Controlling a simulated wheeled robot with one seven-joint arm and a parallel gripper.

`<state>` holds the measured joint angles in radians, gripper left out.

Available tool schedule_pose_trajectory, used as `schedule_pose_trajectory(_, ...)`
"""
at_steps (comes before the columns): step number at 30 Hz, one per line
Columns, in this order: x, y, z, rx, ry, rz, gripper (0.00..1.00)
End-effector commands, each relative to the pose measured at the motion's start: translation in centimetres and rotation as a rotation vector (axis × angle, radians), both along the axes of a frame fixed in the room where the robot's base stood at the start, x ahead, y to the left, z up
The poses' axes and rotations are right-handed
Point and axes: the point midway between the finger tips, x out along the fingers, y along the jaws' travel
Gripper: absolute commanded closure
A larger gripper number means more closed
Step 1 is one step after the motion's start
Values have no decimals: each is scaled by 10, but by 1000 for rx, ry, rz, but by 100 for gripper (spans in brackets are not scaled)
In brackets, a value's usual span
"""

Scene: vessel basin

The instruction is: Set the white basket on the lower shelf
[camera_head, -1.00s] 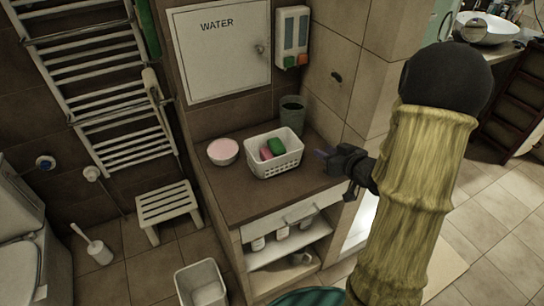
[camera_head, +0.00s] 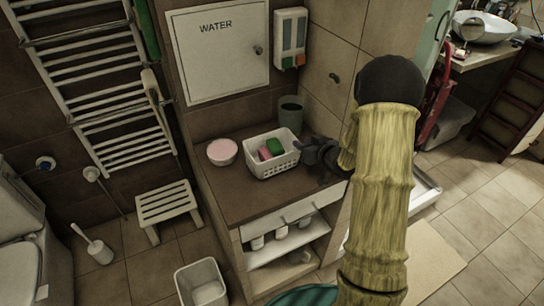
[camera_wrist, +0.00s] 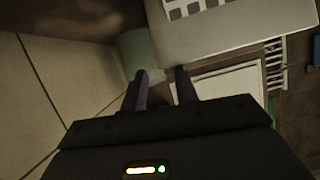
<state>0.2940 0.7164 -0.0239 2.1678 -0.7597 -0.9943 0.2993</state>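The white basket (camera_head: 271,169) stands upright on the brown countertop, with a green thing (camera_head: 274,146) and a pink thing (camera_head: 265,153) inside. My gripper (camera_head: 302,148) is at the basket's right side, close to its rim. In the wrist view my gripper (camera_wrist: 161,78) has its two dark fingers apart with nothing between them. The basket's pale wall (camera_wrist: 235,35) fills the upper right there, beyond the fingertips; I cannot tell whether they touch it. The lower shelf (camera_head: 264,281) is in the open cabinet under the countertop, partly hidden by its frame.
A pink-topped bowl (camera_head: 222,152) stands left of the basket and a grey-green cup (camera_head: 291,113) behind it. Several small containers (camera_head: 280,233) stand on the upper shelf. A white bin (camera_head: 201,286) and a slatted stool (camera_head: 167,206) stand on the floor at left.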

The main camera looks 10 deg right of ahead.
Motion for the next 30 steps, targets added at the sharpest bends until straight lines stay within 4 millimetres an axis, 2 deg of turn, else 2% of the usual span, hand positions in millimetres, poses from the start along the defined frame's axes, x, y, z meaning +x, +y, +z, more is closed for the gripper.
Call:
schedule_pose_trajectory(13, 41, 17, -20, 0, -1, -1, 70)
schedule_pose_trajectory(30, 43, 15, -21, 0, 0, -5, 72)
